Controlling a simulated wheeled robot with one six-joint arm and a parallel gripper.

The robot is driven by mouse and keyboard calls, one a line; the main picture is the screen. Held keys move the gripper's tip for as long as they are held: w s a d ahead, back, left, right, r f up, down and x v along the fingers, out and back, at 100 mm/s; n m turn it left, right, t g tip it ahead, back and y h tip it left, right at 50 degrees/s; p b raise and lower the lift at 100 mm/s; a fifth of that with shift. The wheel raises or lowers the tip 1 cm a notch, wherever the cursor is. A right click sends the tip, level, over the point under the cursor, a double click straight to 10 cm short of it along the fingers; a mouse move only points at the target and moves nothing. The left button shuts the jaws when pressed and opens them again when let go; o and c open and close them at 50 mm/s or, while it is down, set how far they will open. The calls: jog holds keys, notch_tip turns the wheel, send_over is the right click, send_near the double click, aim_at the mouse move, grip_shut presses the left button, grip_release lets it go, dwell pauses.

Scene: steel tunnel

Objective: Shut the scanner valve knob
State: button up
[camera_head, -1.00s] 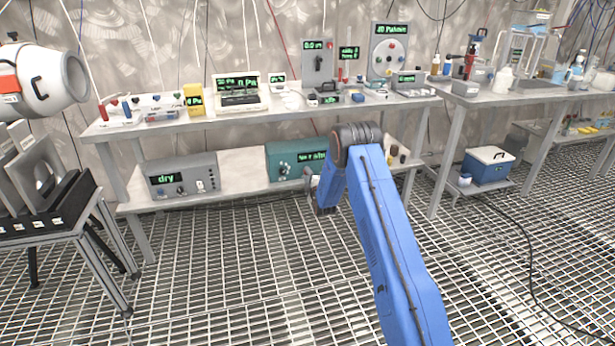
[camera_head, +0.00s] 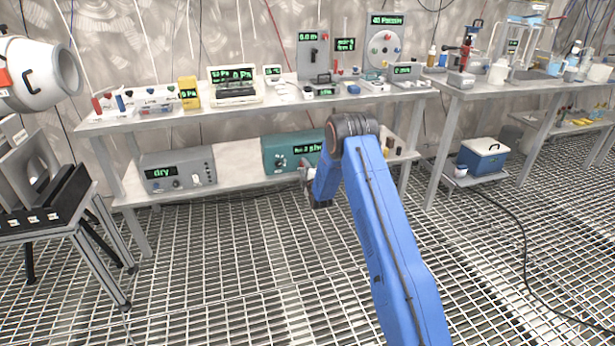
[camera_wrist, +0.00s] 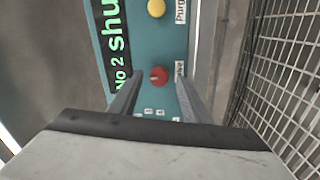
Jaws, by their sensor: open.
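A teal box (camera_head: 285,155) stands on the lower shelf. In the wrist view its teal front (camera_wrist: 160,45) shows a red knob (camera_wrist: 159,76), a yellow knob (camera_wrist: 156,8) and a green-lettered display (camera_wrist: 115,45) starting "No 2 shu", cut off by the frame. A label by the yellow knob starts "Purg"; the label by the red knob is partly hidden, ending in "ve". My gripper (camera_wrist: 157,98) is open and empty, its fingers pointing at the panel either side of the red knob's line. Contact cannot be told. In the head view my arm partly hides the gripper and the box's right end.
A grey box reading "dry" (camera_head: 178,170) stands left on the same shelf. The upper bench (camera_head: 150,124) above carries several instruments. A rack table (camera_head: 50,232) stands at the left. A blue cooler (camera_head: 484,157) sits at the right. The grated floor (camera_head: 220,270) in front is clear.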

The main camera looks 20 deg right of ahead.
jog(key=s, duration=1.7)
jog(key=shift+r, duration=0.1)
jog(key=s+a+r+m+g, duration=0.1)
jog(key=s+r+m+g, duration=0.3)
jog(key=r, duration=1.1)
jog(key=s+a+r+m+g, duration=0.1)
jog(key=s+r+m, duration=0.1)
jog(key=s+r, duration=0.4)
jog(key=s+r+m+g, duration=0.15)
jog(key=s+r, duration=0.25)
jog(key=s, duration=0.4)
jog(key=s+a+r+m+g, duration=0.1)
jog(key=s+r+m+g, duration=0.1)
jog(key=s, duration=2)
jog(key=s+a+r+m+g, duration=0.1)
jog(key=s+m+g, duration=0.3)
jog(key=s, duration=1.8)
jog(key=shift+s+a+r+m+g, duration=0.3)
jog(key=shift+r+m, duration=0.25)
jog(key=shift+m, duration=0.7)
